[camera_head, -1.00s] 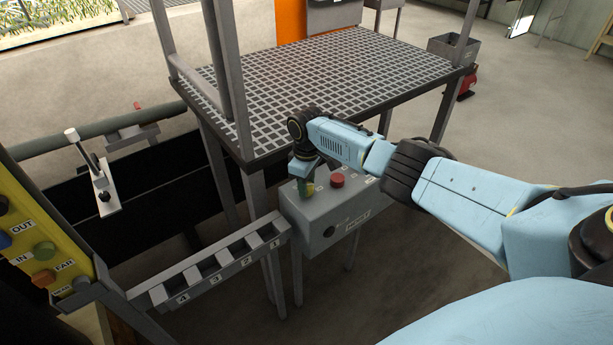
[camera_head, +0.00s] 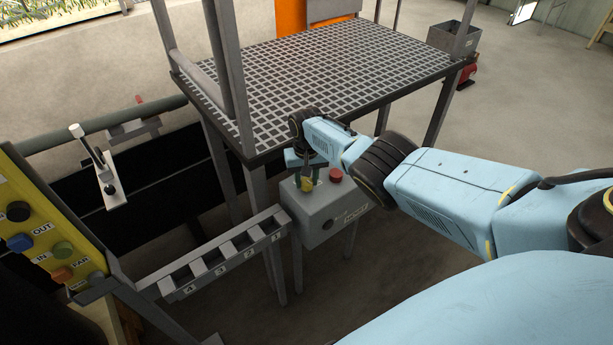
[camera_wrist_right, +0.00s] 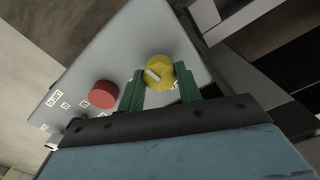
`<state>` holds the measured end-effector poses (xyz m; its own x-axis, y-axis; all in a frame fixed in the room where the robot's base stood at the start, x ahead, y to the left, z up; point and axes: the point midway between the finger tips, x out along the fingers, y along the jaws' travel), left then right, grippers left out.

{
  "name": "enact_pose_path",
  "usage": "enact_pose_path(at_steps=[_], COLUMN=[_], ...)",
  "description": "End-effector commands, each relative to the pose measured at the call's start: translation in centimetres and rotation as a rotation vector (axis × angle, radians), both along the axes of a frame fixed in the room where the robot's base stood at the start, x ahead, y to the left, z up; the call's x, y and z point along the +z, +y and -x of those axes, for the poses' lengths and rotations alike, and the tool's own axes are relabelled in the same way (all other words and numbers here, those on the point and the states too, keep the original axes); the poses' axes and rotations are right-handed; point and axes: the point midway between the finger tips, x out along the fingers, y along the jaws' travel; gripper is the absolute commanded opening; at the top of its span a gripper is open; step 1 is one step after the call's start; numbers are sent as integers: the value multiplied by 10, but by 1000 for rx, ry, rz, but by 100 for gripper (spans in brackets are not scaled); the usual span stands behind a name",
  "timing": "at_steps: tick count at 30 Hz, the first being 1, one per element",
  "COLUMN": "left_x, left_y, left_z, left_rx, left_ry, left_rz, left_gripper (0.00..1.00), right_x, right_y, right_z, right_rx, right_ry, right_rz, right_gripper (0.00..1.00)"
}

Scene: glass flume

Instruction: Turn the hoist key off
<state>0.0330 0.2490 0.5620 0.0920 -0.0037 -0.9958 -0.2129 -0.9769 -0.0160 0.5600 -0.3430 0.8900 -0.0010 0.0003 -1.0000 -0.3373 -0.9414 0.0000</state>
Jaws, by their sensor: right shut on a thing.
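The hoist key is a yellow round knob (camera_wrist_right: 159,71) with a pale pointer bar, on the top face of a grey control box (camera_head: 318,222). In the right wrist view its pointer slants toward the upper left. My right gripper (camera_wrist_right: 160,82) has its two green fingers on either side of the knob, shut on it. My left gripper is not in view.
A red button (camera_wrist_right: 103,94) sits on the box close beside the knob. A grating platform (camera_head: 330,75) stands behind the box. A numbered slotted rack (camera_head: 160,285) is at its left, and a yellow button panel (camera_head: 45,225) is at the far left.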

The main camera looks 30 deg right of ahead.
Motion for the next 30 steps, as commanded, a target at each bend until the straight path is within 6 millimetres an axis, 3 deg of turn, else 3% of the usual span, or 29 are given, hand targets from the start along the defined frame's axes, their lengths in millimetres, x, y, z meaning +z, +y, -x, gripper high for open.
enact_pose_path(at_steps=[12,27,28,30], left_x=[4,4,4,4], left_y=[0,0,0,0], left_z=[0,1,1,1], left_rx=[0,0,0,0], left_ry=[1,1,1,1], left_rz=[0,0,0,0], left_gripper=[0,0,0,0], right_x=[0,0,0,0], right_y=[0,0,0,0], right_z=[0,0,0,0], right_rx=[-166,-184,-184,-184], right_ry=[1,0,0,-1], right_rz=[1,0,0,1], right_gripper=[12,12,36,45])
